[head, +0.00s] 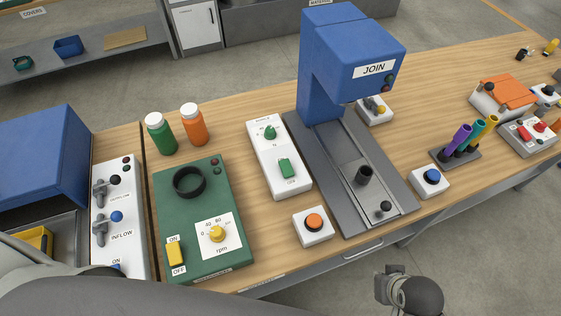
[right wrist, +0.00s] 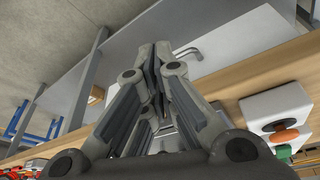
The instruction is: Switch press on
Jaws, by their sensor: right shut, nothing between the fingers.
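The blue press (head: 325,75), labelled JOIN, stands upright on a grey base with two small lamps on its head. To its left is a white control box (head: 293,183) with a green knob (head: 270,132) and a green rocker switch (head: 287,168); its small labels are hard to read. A white box with an orange button (head: 314,222) stands in front of it. My right gripper (right wrist: 155,50) is shut and empty in the right wrist view, near the table's front edge. The orange button (right wrist: 284,136) shows at that view's right. My left gripper is not in view.
A blue-button box (head: 432,177) stands right of the press, near a rack of coloured tubes (head: 456,155). A green rpm unit (head: 200,215) and two bottles (head: 160,135) are to the left. The floor in front of the table's edge is clear.

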